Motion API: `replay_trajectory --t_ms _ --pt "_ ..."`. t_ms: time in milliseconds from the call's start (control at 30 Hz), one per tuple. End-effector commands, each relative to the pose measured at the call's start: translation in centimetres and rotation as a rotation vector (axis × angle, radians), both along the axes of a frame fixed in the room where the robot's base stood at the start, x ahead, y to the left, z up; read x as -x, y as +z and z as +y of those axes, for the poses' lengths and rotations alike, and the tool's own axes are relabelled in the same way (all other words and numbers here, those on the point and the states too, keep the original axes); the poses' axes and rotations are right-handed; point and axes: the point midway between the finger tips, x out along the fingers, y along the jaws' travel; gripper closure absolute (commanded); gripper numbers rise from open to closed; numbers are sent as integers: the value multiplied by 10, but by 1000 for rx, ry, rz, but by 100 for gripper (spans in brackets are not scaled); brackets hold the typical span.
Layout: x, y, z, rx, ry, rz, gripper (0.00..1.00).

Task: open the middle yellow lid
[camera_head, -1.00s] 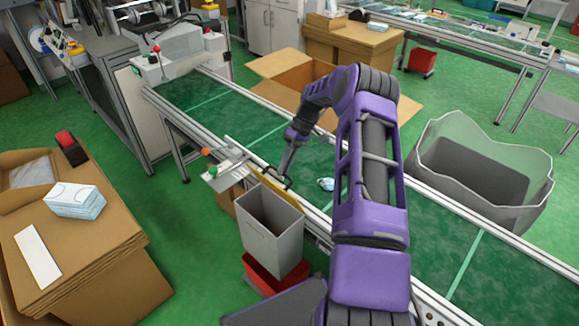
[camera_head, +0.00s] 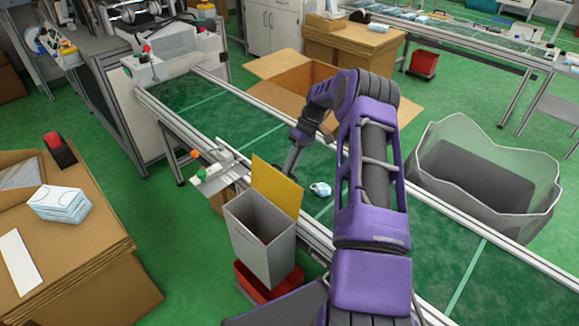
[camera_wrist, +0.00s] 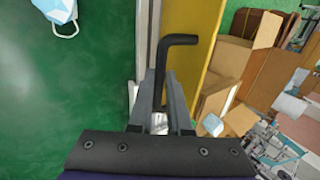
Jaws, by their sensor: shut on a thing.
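The yellow lid (camera_head: 276,186) stands raised, nearly upright, at the conveyor side of the open grey bin (camera_head: 262,248). In the wrist view the lid is a yellow strip (camera_wrist: 203,70) right of my gripper. My gripper (camera_head: 290,166) is just behind the lid in the head view, its tips partly hidden by it. In the wrist view my gripper (camera_wrist: 159,95) is shut on a black bent handle (camera_wrist: 180,40) beside the lid. Where the handle joins the lid is not clear.
The green conveyor (camera_head: 232,118) runs behind the bin, with a blue face mask (camera_head: 320,188) on it. A red bin (camera_head: 268,285) sits below the grey bin. Cardboard boxes with a mask stack (camera_head: 60,204) stand at left. A large grey container (camera_head: 480,175) is at right.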

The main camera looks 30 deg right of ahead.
Motion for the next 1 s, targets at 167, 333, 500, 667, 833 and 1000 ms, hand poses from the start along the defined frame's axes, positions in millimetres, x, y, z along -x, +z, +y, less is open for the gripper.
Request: replay_trajectory --t_ms 167,333,500,667,833,1000 --pt "2 -12 -1 -51 1 29 100" --pt "0 -15 -5 -84 -3 38 100" --pt "0 -16 -8 -99 -4 42 100" --pt "1 -16 -9 -102 -6 43 100" --pt "1 -16 -10 -102 -7 42 100" --pt "0 -15 -11 -102 -8 42 62"
